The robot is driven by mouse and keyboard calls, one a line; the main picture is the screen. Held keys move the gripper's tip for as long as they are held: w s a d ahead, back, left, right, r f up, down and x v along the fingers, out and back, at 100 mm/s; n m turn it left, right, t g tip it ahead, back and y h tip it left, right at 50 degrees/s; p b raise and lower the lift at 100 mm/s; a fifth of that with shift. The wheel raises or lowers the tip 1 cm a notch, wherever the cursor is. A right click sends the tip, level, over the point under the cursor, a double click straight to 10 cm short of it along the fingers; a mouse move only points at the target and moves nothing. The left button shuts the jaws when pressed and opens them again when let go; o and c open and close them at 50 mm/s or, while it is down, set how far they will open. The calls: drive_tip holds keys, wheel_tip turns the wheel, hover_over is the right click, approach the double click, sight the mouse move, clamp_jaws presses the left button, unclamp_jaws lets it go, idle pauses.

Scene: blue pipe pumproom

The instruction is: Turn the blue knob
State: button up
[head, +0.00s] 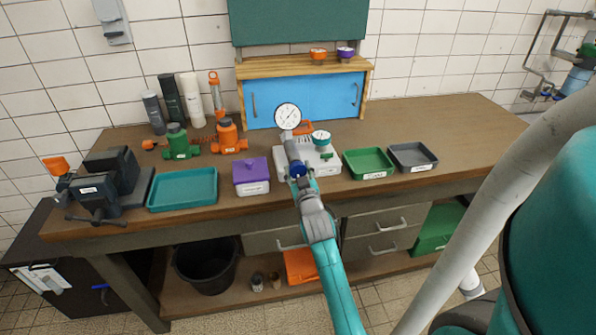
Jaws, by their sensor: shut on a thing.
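My gripper (291,146) reaches over a white bench unit (328,160) on the worktop. It is shut at the unit, and the hold itself is largely hidden by my own wrist. A small dark blue piece (298,170) shows at my gripper and seems to be the blue knob; its outline and turn angle cannot be made out. A round white dial gauge (288,116) stands just behind the gripper. A green-rimmed dial (321,138) sits to its right on the unit, and an orange part (303,128) is behind.
A purple-lidded box (251,176) and teal tray (183,190) lie left of the unit. A green tray (368,163) and grey tray (413,157) lie right. Green (178,142) and orange (229,137) valve bodies stand behind left. The worktop's right end is clear.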

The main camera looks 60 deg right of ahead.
drive_tip(key=o, duration=1.2)
drive_tip(key=v, duration=1.2)
